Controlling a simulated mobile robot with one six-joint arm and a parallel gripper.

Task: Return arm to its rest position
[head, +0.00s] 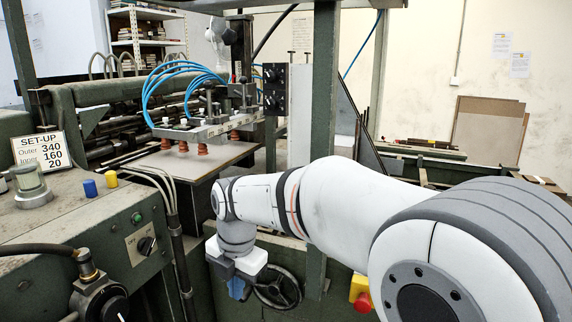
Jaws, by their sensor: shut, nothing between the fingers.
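My arm comes in from the right side of the head view, its white links bent down toward the machine. My gripper (237,289) hangs at the arm's end in the lower middle, pointing down. Its blue fingers are together with nothing seen between them. It hangs in front of the green machine side, just left of a dark handwheel (277,287). From this view I cannot tell whether it touches the wheel.
A green control panel (140,245) with knobs stands left, below a set-up sign (41,151) and blue (90,188) and yellow (111,179) caps. Suction cups (183,146) hang over a feeder board (200,158). A green post (326,80) stands behind my arm. A red stop button (363,302) is lower right.

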